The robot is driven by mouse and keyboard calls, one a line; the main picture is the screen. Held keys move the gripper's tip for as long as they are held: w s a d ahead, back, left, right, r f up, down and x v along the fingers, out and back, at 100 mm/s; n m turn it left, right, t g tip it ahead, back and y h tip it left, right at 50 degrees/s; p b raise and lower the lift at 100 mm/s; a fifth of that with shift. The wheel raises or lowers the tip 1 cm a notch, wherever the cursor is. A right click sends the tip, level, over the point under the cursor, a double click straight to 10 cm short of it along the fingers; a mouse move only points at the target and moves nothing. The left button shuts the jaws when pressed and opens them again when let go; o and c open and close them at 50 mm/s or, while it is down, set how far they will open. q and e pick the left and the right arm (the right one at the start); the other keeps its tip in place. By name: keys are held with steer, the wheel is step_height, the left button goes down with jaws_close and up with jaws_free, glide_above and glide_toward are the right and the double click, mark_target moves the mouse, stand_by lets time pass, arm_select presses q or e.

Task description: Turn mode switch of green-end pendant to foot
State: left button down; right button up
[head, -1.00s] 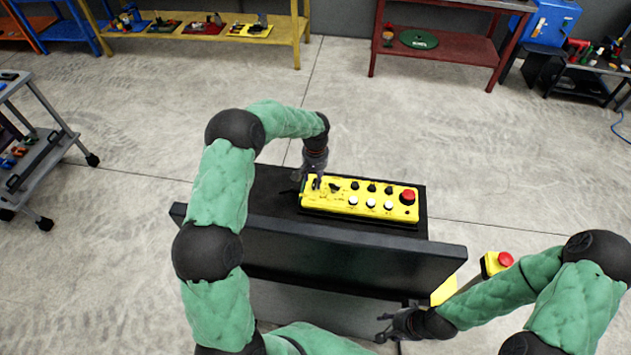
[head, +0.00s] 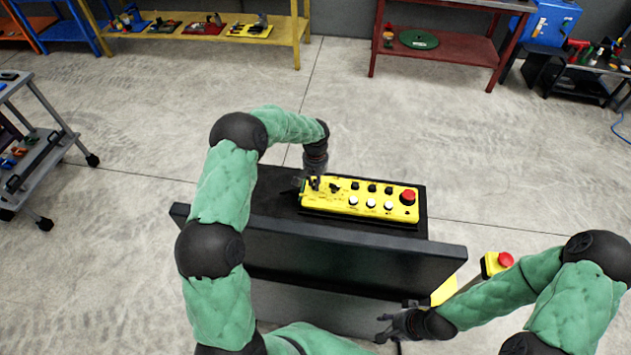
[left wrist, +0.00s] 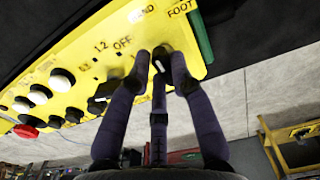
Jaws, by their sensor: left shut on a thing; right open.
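The yellow pendant (head: 345,209) lies on the black top of a stand. In the left wrist view its yellow face (left wrist: 85,60) shows the labels HAND, FOOT and OFF, and its green end (left wrist: 200,38) is beside FOOT. My left gripper (head: 313,183) is at the pendant's left end, pointing down. In the left wrist view its fingers (left wrist: 160,62) are shut around the black mode switch (left wrist: 158,67) near HAND and FOOT. The fingers mostly hide the switch, so I cannot tell its setting. My right gripper (head: 385,330) is open and empty, low in front of the stand.
Another black selector (head: 335,187), several black and white buttons and a red stop button (head: 408,196) are on the pendant. A dark raised panel (head: 330,255) stands in front of it. A yellow box with a red button (head: 505,260) is at the right. Floor behind is clear.

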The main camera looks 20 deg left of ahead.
mark_target(314, 183)
arm_select(q)
steer(key=m+b, duration=0.1)
steer(key=m, duration=0.4)
steer(key=shift+s+a+m, duration=0.1)
steer(key=shift+s+m, duration=0.05)
steer(key=shift+m, duration=0.25)
steer(key=m, duration=0.5)
steer(key=shift+a+m, duration=0.15)
steer(key=shift+m, duration=0.25)
steer(key=c, duration=1.1)
jaws_free()
steer(key=shift+r, duration=0.15)
step_height(314, 183, up, 12)
